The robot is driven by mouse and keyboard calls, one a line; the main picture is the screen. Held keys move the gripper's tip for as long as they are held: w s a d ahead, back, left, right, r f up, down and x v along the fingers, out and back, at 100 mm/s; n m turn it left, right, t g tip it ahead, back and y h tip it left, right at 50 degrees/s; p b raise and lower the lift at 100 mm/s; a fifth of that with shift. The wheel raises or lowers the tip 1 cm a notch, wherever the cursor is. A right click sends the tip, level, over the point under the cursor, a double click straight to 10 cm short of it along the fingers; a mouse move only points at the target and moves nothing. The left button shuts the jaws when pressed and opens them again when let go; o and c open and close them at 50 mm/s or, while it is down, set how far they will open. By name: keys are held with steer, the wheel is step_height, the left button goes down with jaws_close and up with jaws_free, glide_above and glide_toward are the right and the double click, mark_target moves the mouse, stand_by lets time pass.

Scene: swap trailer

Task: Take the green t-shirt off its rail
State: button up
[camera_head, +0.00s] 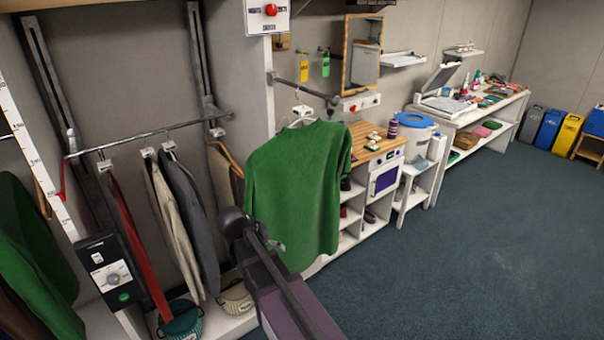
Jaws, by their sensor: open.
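The green t-shirt (297,185) hangs upright on a white hanger (301,113) from a short grey rail (308,91) that juts from the end of a pale upright panel. Its front faces me and its hem hangs free. My arm reaches up from the bottom middle. My gripper (272,243) is at the shirt's lower left, in front of it in the picture. Its jaws are small and partly hidden by my arm, and they hold nothing that I can see. I cannot tell whether they touch the cloth.
Left of the panel, a longer rail (150,133) holds several garments above baskets (181,320). A control box (110,272) stands in front. Right of the shirt is a wooden-topped cabinet (375,150), then a long white bench (470,108). The blue-grey floor (480,240) at the right is clear.

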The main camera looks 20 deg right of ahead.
steer(key=w+a+r+m+t+h+p, duration=0.1)
steer(key=w+a+r+m+h+p, duration=0.15)
steer(key=r, duration=0.35)
steer(key=w+a+r+m+t+h+p, duration=0.1)
steer(key=w+r+p, duration=0.3)
steer(key=r, duration=0.2)
steer(key=m+t+h+p, duration=0.2)
steer(key=m+h+p, duration=0.15)
steer(key=p, duration=0.25)
glide_toward(259, 168)
steer(key=a+y, duration=0.1)
steer(key=a, duration=0.1)
steer(key=shift+w+a+r+m, duration=0.1)
steer(key=shift+a+r+m, duration=0.15)
steer(key=shift+r+m, duration=0.15)
steer(key=shift+d, duration=0.1)
steer(key=b+x, duration=0.3)
steer(key=x, duration=0.5)
steer(key=shift+w+d+f, duration=0.1)
steer(key=shift+w+d, duration=0.05)
steer(key=shift+d, duration=0.1)
steer(key=shift+b+x, duration=1.2)
steer(key=shift+x, duration=1.35)
steer(key=shift+w+a, duration=0.1)
